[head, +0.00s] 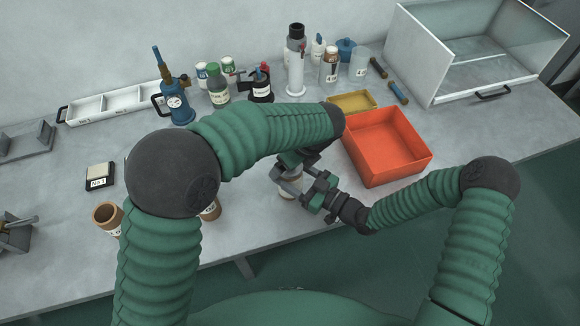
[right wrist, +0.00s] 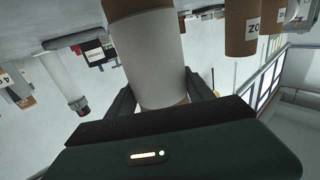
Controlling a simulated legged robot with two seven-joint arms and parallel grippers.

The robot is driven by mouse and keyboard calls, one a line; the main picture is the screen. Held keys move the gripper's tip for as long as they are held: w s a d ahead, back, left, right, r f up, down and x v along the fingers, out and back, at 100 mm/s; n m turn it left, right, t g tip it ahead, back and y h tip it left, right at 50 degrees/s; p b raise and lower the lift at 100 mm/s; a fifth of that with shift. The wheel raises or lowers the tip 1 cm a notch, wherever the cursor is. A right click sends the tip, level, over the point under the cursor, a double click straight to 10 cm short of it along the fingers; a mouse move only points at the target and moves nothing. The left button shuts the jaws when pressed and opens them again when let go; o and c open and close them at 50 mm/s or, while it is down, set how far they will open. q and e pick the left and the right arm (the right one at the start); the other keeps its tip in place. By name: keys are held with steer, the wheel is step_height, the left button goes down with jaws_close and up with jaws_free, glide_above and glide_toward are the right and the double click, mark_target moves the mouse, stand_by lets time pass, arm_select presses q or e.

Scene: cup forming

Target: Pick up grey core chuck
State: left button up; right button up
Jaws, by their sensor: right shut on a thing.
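My right gripper (head: 308,194) is shut on a brown cylinder with a pale grey middle band (right wrist: 148,50), which stands between its fingers in the right wrist view. In the head view this cylinder (head: 290,190) is partly hidden by the grippers. My left gripper (head: 292,162) is close above and behind the right one, largely covered by its own arm, so its jaws are unclear. A tall pale grey cylinder with a dark top (head: 296,72) stands at the back of the table. I cannot tell for sure which piece is the grey core chuck.
An orange bin (head: 408,178) and a yellow tray (head: 352,103) lie right of the grippers. Brown cups (head: 107,218) stand at the front left. Bottles and a blue torch (head: 176,103) line the back. A white open box (head: 472,50) stands back right.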

arm_select(q)
jaws_close()
step_height(320, 180, up, 10)
steer(key=shift+r, duration=0.1)
arm_select(e)
steer(key=o, duration=1.5)
steer(key=shift+o, duration=0.2)
steer(key=shift+d, duration=0.1)
steer(key=v, duration=1.2)
steer(key=shift+f, duration=0.1)
